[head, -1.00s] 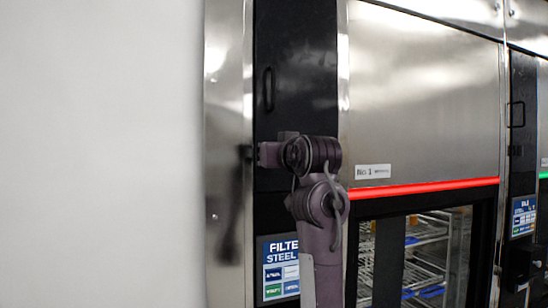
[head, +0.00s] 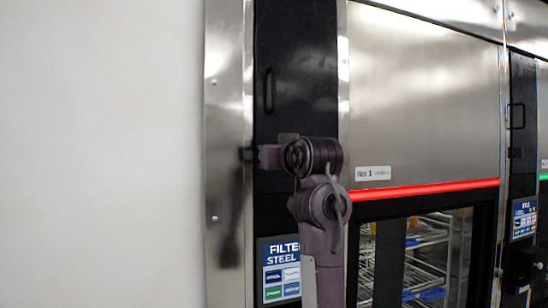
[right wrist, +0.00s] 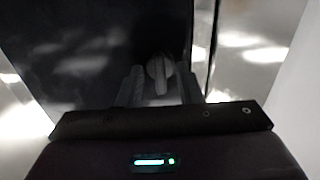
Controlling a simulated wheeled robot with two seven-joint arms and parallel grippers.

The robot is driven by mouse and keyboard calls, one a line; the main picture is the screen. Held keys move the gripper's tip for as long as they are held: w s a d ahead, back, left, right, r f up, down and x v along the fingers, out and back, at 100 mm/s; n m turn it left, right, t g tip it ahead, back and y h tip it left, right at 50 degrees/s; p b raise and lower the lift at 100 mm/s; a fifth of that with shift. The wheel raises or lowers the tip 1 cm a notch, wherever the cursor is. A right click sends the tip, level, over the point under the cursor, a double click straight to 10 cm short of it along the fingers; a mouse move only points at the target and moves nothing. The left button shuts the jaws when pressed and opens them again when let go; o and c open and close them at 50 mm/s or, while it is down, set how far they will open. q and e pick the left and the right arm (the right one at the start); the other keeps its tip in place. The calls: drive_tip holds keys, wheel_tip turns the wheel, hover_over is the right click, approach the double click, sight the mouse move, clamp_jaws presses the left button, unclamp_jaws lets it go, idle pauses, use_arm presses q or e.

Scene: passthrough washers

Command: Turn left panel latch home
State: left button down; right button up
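The left panel (head: 295,80) is a tall black door with a dark handle at its upper left. My right arm rises in front of it in the head view, with its right gripper (head: 252,154) at the panel's left edge below the handle. The arm hides the latch there. In the right wrist view the latch (right wrist: 159,70) is a grey round knob with a tab that points down. The right gripper (right wrist: 160,88) is open, with one finger on each side of the tab and visible gaps. Contact cannot be told. My left gripper is not in view.
A steel frame strip (head: 225,110) and a pale wall (head: 100,150) lie left of the panel. To the right are a steel front (head: 425,105), a red light bar (head: 430,189) and a glass door with racks. A filter label (head: 281,270) sits below.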

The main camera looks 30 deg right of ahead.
drive_tip(key=b+v, duration=0.3)
drive_tip(key=v, duration=0.4)
drive_tip(key=shift+s+b, duration=0.25)
drive_tip(key=shift+b, duration=0.05)
drive_tip(key=shift+a, duration=0.1)
